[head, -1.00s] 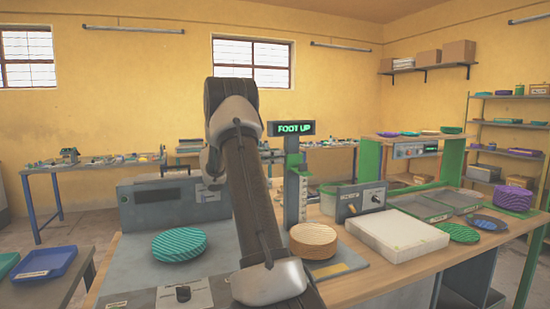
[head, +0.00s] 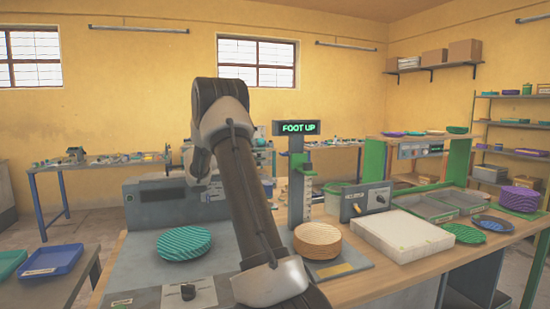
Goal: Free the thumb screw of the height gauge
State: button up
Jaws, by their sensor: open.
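My arm rises from the bottom middle and bends at the top. My gripper is not seen; the arm's own links may hide it.
A teal ribbed disc (head: 184,243) lies on a grey plate left of my arm, before a grey machine (head: 150,203). A control box (head: 365,200) and a white block (head: 408,235) stand right of the gauge. The air above the white block is clear.

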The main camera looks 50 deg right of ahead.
jog(key=v, duration=0.5)
dwell(0.8)
jog(key=s+a+f+m+t+y, duration=0.15)
jog(key=s+f+m+y, duration=0.3)
jog(key=f, duration=0.55)
jog(key=s+a+f+m+y, duration=0.2)
jog(key=s+a+y, duration=0.1)
jog(key=s+a, duration=0.3)
jog(key=s+a+r+m+t+y, duration=0.2)
jog(key=s+a+t, duration=0.4)
jog(key=s+a, duration=0.3)
jog(key=s+a+r+m+t+y, duration=0.3)
jog(key=s+a, duration=0.6)
jog(key=a, duration=0.7)
jog(key=shift+r+m+t+y, duration=0.3)
jog(key=shift+m+t+y, duration=0.15)
jog(key=shift+t+y, duration=1.05)
